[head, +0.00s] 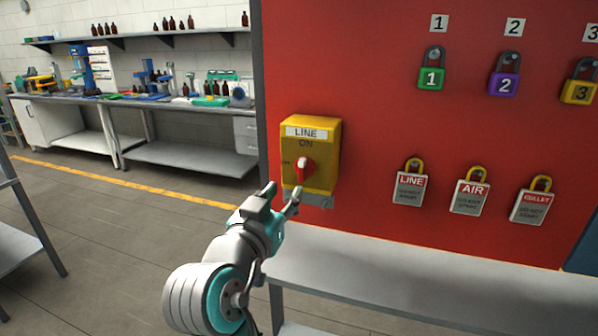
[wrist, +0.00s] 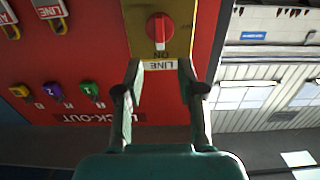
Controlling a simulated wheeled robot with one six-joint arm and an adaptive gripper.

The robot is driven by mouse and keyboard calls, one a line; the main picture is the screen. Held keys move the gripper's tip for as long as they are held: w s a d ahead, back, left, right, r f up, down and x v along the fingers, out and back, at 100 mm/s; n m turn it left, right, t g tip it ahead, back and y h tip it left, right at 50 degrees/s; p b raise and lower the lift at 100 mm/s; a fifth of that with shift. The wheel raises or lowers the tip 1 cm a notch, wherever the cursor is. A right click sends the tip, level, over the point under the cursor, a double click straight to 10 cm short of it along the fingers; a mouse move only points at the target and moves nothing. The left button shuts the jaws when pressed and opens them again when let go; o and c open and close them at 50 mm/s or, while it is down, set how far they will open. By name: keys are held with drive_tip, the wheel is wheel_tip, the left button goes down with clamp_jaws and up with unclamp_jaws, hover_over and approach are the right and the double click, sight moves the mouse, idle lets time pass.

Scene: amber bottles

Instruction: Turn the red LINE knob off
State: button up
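The red LINE knob (head: 304,170) sits on a yellow switch box (head: 325,155) on the red board. Its white mark stands upright, in line with the word ON above it. The knob also shows in the wrist view (wrist: 159,28), where the box appears upside down. My gripper (head: 284,190) is open and empty, a little below and left of the knob. In the wrist view its two fingers (wrist: 161,76) stand apart, with the LINE label between and beyond them. The fingers appear not to touch the knob. The OFF lettering is not clearly readable.
Numbered padlocks (head: 431,76) and red-and-white tags, including the LINE tag (head: 410,187), hang on the board right of the box. A grey bench (head: 400,270) runs below the board. Workbenches with bottles stand at the back left. Open floor lies to the left.

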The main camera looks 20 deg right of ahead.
sight(301, 171)
drive_tip(key=x, duration=1)
clamp_jaws()
